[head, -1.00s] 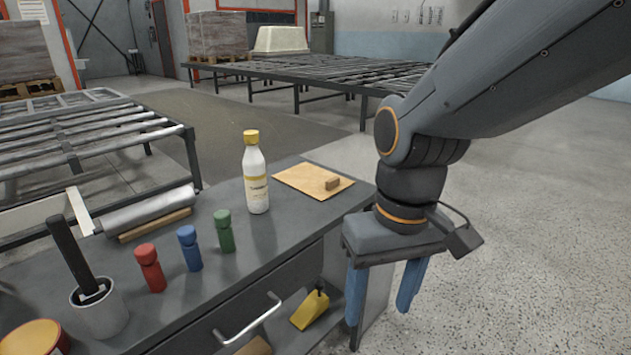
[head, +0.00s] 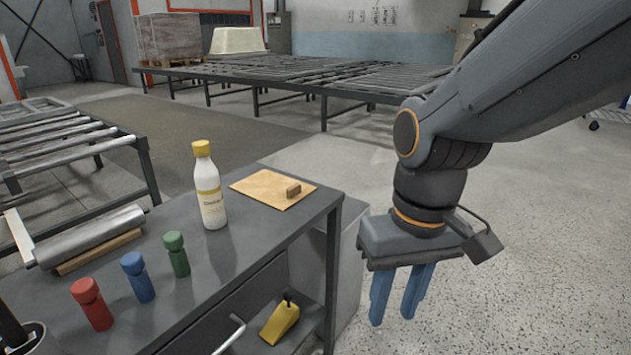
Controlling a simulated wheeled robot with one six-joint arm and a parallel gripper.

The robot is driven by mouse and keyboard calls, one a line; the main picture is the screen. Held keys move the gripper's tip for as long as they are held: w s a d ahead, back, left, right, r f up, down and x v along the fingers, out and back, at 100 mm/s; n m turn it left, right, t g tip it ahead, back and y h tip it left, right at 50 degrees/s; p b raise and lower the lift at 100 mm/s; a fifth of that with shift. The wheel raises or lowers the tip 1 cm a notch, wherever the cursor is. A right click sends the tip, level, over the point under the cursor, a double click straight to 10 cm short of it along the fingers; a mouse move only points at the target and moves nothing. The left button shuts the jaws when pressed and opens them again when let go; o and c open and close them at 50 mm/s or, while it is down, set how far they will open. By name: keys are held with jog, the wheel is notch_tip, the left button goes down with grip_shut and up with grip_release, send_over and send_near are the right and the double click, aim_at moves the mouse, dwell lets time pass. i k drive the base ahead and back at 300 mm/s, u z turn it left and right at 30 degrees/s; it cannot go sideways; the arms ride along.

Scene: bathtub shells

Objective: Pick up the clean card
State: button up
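A flat tan card-like sheet (head: 268,190) lies on the far right corner of the grey bench top. A small brown block (head: 294,190) rests on its right part. I cannot tell from here whether this sheet is the clean card. My gripper (head: 393,318) points down, to the right of the bench and clear of it. Its two blue fingers are apart, with nothing visible between them.
On the bench (head: 225,250) stand a yellow-capped bottle (head: 211,195) and red (head: 92,304), blue (head: 138,277) and green (head: 176,254) capped containers. A roller (head: 90,236) lies at left. A yellow tool (head: 280,322) sits on the lower shelf. Floor on the right is open.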

aim_at(280, 192)
jog(key=z, duration=1.8)
jog(key=k, duration=1.15)
jog(key=u, duration=1.9)
jog(key=i, duration=0.25)
jog(key=z, duration=0.1)
